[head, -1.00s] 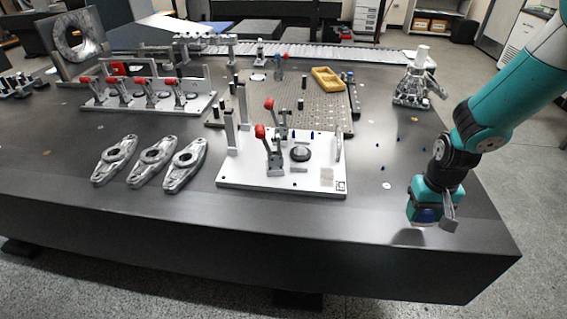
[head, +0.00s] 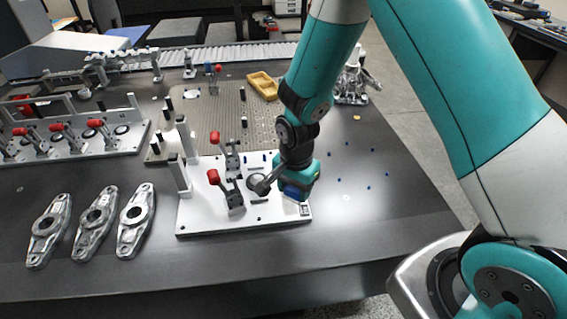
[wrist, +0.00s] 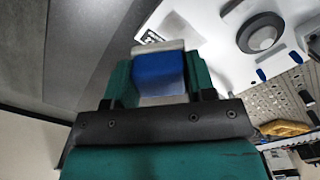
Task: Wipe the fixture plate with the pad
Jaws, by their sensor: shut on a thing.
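My gripper (head: 296,180) is shut on the blue pad (head: 291,192). In the wrist view the pad (wrist: 158,74), blue with a pale grey edge, sits between the two green fingers. The white fixture plate (head: 200,212) lies on the dark table, with two red-handled clamps, posts and a round dark button on it. The gripper and pad are over its right end, to the right of the button. I cannot tell whether the pad touches the plate. My gripper hides part of that end. The plate also shows in the wrist view (wrist: 213,45).
Red-handled clamps (head: 214,178) and tall posts (head: 180,174) rise from the plate. Three metal link parts (head: 92,225) lie to the left. A perforated plate (head: 205,120) with a yellow tray (head: 263,86) is behind. The table to the right is mostly clear.

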